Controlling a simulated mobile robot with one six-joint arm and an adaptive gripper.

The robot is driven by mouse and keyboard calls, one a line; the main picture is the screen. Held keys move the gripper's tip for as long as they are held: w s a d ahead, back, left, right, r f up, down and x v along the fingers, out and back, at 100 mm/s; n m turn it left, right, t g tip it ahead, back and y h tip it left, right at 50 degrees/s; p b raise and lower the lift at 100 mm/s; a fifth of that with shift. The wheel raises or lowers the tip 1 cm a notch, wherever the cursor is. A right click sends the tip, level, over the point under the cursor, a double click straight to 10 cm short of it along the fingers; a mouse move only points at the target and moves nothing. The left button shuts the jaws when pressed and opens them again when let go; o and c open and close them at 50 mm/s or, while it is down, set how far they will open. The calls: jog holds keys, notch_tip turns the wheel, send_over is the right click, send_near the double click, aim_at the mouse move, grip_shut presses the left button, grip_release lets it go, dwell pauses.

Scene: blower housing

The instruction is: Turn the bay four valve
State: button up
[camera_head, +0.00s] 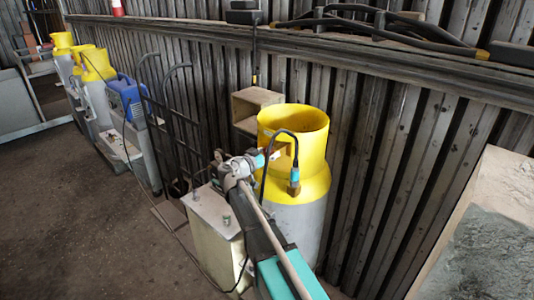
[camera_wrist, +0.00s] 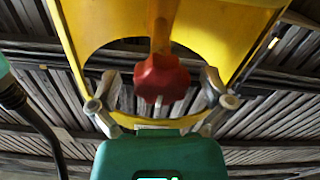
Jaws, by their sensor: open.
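A red lobed valve knob (camera_wrist: 161,78) sits in the opening of a yellow collar (camera_wrist: 215,28) in the wrist view, below a brownish stem. My gripper (camera_wrist: 159,76) is open, with one finger on each side of the knob and visible gaps between. In the head view the yellow collar (camera_head: 312,125) tops a grey gas cylinder (camera_head: 300,222). My gripper (camera_head: 262,160) is at the collar's left side there, and the knob is hidden. No bay number is readable.
More yellow-collared cylinders (camera_head: 98,95) and a blue machine (camera_head: 127,100) stand far left. Corrugated wall (camera_head: 385,150) lies behind.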

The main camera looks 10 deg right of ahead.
jog(key=c, duration=1.1)
jog(key=shift+a, duration=0.25)
jog(key=shift+c, duration=0.2)
jog(key=shift+d, duration=0.2)
